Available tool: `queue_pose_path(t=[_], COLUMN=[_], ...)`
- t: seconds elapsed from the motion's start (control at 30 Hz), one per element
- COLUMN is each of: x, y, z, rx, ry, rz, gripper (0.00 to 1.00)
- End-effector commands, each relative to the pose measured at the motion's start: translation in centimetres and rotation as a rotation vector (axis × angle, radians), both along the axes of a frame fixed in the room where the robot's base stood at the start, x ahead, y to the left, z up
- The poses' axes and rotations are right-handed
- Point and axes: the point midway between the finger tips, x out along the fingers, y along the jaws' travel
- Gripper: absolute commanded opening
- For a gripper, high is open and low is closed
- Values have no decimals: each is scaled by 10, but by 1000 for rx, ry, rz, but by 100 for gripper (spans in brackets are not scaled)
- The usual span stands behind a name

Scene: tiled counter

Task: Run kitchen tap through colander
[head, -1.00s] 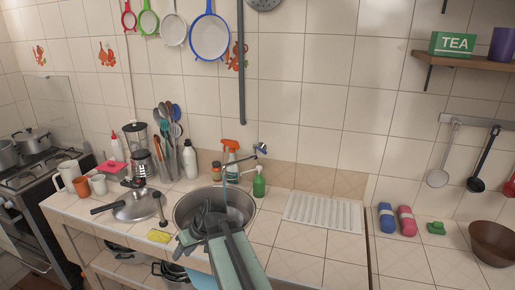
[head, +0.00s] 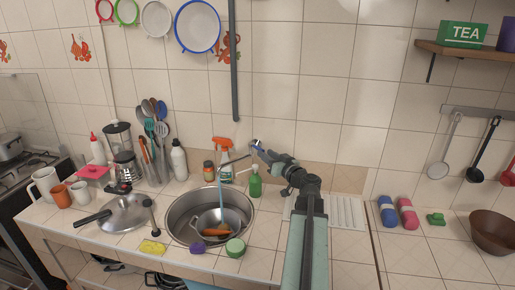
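The tap (head: 235,159) comes from the wall above the sink (head: 180,215). A thin bluish stream (head: 221,195) runs down from its spout. A grey metal colander (head: 234,216) sits in the sink under the stream, with orange pieces (head: 215,232) in it. My gripper (head: 264,152) is at the tap's blue knob (head: 257,145), right of the spout. The fingers are small and dark here, and I cannot tell whether they are closed on the knob or just beside it.
A green soap bottle (head: 255,182) stands close left of my arm, and a spray bottle (head: 224,160) behind the sink. A purple item (head: 197,246) and a green round item (head: 235,247) lie at the sink's front edge. A white drainboard (head: 345,212) is right.

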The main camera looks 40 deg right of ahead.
Motion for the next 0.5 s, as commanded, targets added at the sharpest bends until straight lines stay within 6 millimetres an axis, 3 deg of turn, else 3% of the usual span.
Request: queue_pose_path(t=[0.33,0.5], x=[58,70], y=[-15,-17], z=[0,0], rx=[1,1], ry=[1,1], rz=[0,-3], gripper=[34,34])
